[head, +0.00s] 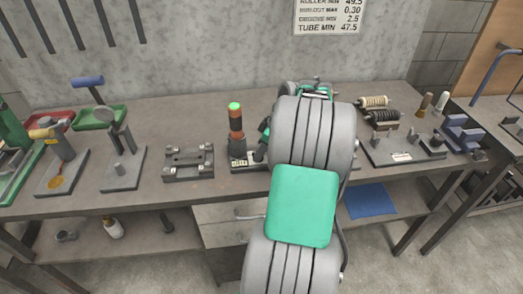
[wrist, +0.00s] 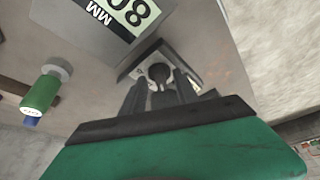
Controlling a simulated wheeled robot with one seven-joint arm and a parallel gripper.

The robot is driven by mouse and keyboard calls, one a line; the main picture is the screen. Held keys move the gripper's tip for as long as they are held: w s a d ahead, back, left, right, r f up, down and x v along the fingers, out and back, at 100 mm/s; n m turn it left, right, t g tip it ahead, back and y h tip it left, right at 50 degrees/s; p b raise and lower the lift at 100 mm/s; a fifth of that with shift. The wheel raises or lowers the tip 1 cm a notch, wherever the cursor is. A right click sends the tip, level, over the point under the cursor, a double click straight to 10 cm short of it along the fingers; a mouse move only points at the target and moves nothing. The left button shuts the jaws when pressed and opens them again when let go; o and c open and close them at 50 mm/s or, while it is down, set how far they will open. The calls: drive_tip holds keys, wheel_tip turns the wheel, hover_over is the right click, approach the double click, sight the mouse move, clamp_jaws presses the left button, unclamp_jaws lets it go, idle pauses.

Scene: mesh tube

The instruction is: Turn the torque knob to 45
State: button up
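In the wrist view a small dark round knob (wrist: 160,72), which looks like the torque knob, sits on a pale plate with markings too small to read. My gripper (wrist: 161,88) is right at it, with one dark finger on each side. The fingers stand apart and look open; whether either touches the knob is unclear. The knob's lower part is hidden between the fingers. In the head view my own arm covers the gripper and the knob.
In the head view, a green-topped stack light (head: 235,122) and a dark fixture (head: 188,162) stand left of my arm; rollers (head: 382,119) stand right.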

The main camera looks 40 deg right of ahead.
drive_tip(key=shift+c, duration=0.6)
clamp_jaws()
